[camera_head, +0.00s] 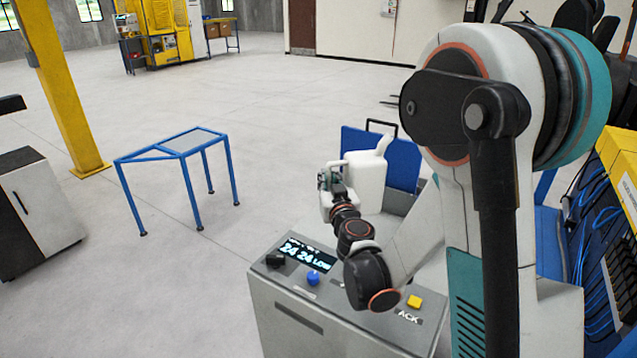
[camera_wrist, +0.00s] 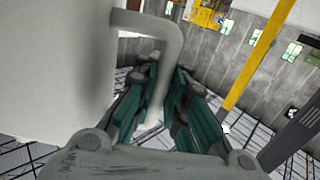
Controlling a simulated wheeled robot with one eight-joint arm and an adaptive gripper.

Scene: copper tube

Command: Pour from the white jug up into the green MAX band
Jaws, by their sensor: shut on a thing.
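The white jug (camera_head: 368,178) shows in the head view above the far part of a grey machine (camera_head: 300,318). It looks close to upright, with its spout at the upper right. My gripper (camera_head: 327,181) is at the jug's left side. In the wrist view the jug's wall (camera_wrist: 60,70) fills the left, and its handle (camera_wrist: 162,85) passes between the fingers of my gripper (camera_wrist: 158,105), which is shut on it. No green MAX band shows in either view. The inside of the jug is hidden.
The machine's top has a lit display (camera_head: 306,253), a blue knob (camera_head: 313,277) and a yellow ACK button (camera_head: 414,301). A blue panel (camera_head: 403,165) stands behind the jug. A blue frame stand (camera_head: 180,150) is at left on open floor. Yellow-topped racking (camera_head: 618,165) is at right.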

